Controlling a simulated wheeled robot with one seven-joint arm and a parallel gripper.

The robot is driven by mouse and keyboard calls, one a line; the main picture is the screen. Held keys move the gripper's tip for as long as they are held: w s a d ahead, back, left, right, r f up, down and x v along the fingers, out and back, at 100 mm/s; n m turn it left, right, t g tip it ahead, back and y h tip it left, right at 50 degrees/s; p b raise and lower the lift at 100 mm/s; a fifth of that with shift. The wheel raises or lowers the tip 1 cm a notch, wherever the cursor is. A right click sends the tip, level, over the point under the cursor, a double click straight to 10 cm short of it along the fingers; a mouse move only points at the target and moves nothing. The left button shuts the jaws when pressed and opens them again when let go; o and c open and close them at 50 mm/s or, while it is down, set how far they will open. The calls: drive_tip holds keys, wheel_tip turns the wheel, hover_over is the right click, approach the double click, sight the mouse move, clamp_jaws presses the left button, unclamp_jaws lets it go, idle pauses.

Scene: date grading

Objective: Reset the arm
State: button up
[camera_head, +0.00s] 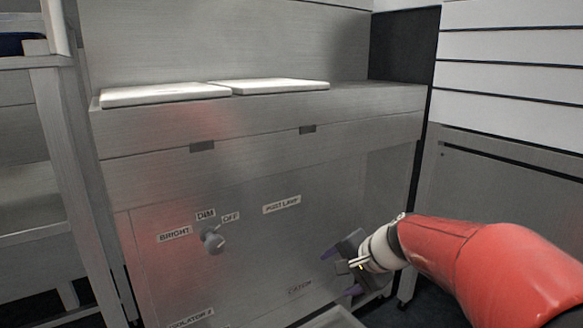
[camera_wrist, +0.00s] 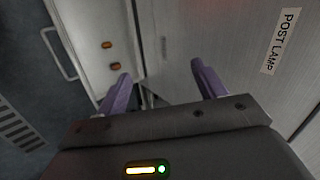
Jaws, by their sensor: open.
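My gripper (camera_head: 340,268) is at the end of my red arm, low at the right of the head view, in front of the steel cabinet's front panel (camera_head: 235,265). In the wrist view my gripper (camera_wrist: 162,88) shows two purple fingers spread apart with nothing between them. The rotary knob (camera_head: 213,240) is on the panel to the left of my gripper, apart from it. Its labels read BRIGHT, DIM and OFF. The POST LAMP label (camera_head: 282,204) is above and left of my gripper, and also shows in the wrist view (camera_wrist: 281,41).
Two white lids (camera_head: 165,94) lie on the cabinet top. A steel rack (camera_head: 75,170) stands at the left, and a grey cabinet (camera_head: 510,200) at the right. The wrist view shows a pale surface with two brown dates or knobs (camera_wrist: 107,45) and a bar handle (camera_wrist: 58,52).

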drive_tip(key=s+d+r+n+h+p, duration=0.1)
drive_tip(key=s+n, duration=0.3)
drive_tip(key=s, duration=0.8)
drive_tip(key=s+d+r+n+h+p, duration=0.2)
drive_tip(key=s+d+n+h, duration=0.2)
drive_tip(key=s, duration=0.7)
drive_tip(key=shift+s+r+n+g+p, duration=0.3)
drive_tip(key=shift+s+r+n, duration=0.05)
drive_tip(key=shift+n, duration=0.35)
